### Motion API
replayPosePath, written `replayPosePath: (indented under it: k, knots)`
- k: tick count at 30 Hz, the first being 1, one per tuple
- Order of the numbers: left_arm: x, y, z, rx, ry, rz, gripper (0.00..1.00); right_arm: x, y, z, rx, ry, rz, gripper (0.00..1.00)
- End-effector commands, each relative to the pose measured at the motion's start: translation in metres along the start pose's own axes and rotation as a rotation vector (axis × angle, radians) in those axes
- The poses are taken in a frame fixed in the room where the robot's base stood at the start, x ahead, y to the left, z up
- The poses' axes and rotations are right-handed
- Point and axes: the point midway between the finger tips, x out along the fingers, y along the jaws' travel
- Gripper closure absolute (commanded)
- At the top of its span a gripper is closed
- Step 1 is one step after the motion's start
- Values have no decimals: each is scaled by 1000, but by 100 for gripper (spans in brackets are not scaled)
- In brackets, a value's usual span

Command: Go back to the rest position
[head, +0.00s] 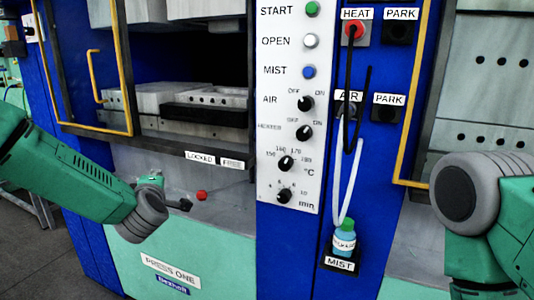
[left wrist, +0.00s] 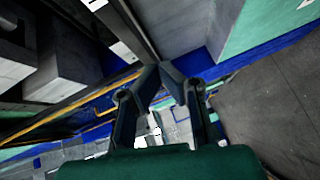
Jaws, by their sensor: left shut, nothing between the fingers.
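My left gripper (head: 184,204) is in front of the left press (head: 225,205), low near its front ledge, and is partly hidden by my own wrist. In the left wrist view its two dark fingers (left wrist: 160,72) meet at the tips with nothing between them. A red knob (head: 201,196) is just right of the fingertips in the head view; I cannot tell whether they touch. My right arm shows at the right edge, with its gripper out of the picture.
The control panel (head: 290,235) and blue column stand between the presses. A mist bottle (head: 344,238) sits in a holder, with a black and a white cable above. The left press has a yellow-framed door (head: 128,75). Grey floor (left wrist: 275,110) is open beside it.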

Motion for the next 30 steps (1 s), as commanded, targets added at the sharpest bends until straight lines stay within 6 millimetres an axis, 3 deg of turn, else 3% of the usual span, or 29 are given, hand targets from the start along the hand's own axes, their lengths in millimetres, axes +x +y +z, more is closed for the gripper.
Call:
replayPosePath:
  k: [5, 8, 11, 15, 17, 21, 25, 27, 30]
  knots:
    - [-24, -53, 30, 166, -102, -77, 100, 0, 0, 1, 1, -1, 1, 60]
    - [-43, -96, 42, 283, -179, -138, 100, 0, 1, 1, 1, -2, 1, 60]
    - [-72, -152, 52, 430, -288, -216, 100, 0, 1, 1, 2, -2, 1, 60]
    - [-134, -240, 56, 673, -487, -343, 100, 0, 1, 1, 2, -2, 1, 60]
    - [-165, -275, 53, 774, -579, -396, 100, 0, 1, 1, 2, -2, 1, 60]
    - [-246, -345, 36, 998, -810, -519, 100, 0, 0, 1, 1, -2, 1, 60]
    - [-322, -389, 10, 1178, -1028, -621, 100, 0, 0, 1, 1, -2, 0, 60]
    - [-358, -404, -6, 1250, -1132, -665, 100, 0, 0, 1, 1, -2, 0, 60]
    - [-396, -415, -24, 1323, -1249, -711, 100, 0, 0, 1, 1, -2, 1, 60]
